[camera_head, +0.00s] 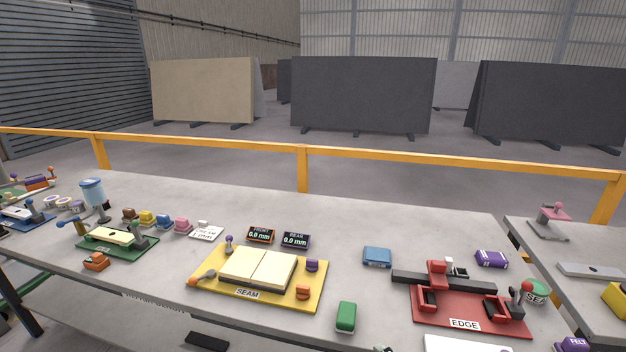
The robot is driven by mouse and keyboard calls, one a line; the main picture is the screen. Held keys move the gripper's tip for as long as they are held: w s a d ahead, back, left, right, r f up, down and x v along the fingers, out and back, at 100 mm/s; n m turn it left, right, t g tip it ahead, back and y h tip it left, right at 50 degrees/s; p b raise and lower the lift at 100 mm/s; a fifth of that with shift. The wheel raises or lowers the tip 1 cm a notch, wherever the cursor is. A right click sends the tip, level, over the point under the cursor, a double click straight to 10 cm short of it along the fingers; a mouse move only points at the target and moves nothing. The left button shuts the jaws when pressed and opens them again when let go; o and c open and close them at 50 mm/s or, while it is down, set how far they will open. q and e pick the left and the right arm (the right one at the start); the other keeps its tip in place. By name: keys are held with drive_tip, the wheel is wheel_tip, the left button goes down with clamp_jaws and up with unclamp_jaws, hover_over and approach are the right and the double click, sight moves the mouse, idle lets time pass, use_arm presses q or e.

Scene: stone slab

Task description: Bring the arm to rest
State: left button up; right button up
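Neither of my arms nor grippers can be made out in the head view. The grey stone table (200,280) lies in front of me. A yellow SEAM board (205,287) near its middle carries two cream slabs (258,268) side by side. A red EDGE fixture (470,310) sits at the right. A green board (120,248) with a small cream slab stands at the left.
Two small displays (260,235) reading 0.0 mm stand behind the SEAM board. A blue block (377,257), a green block (346,316) and a purple block (491,259) lie on the table. An orange rail (380,155) runs behind.

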drive_tip(key=s+d+f+n+g+h, duration=0.3)
drive_tip(key=s+d+n+g+h, duration=0.1)
drive_tip(key=s+n, duration=0.3)
drive_tip(key=s+d+f+n+g+h, duration=0.3)
drive_tip(key=s+d+n+g, duration=0.2)
drive_tip(key=s+n, duration=0.15)
wheel_tip(320, 180, down, 27)
drive_tip(key=s+d+g, duration=0.1)
drive_tip(key=s+d, duration=0.1)
drive_tip(key=s, duration=0.1)
use_arm(q)
drive_tip(key=shift+w, duration=0.25)
use_arm(e)
drive_tip(key=s+d+f+g, duration=0.1)
drive_tip(key=s+f, duration=1.4)
drive_tip(key=s, duration=0.2)
drive_tip(key=shift+s+d+f, duration=0.2)
drive_tip(key=shift+s, duration=0.05)
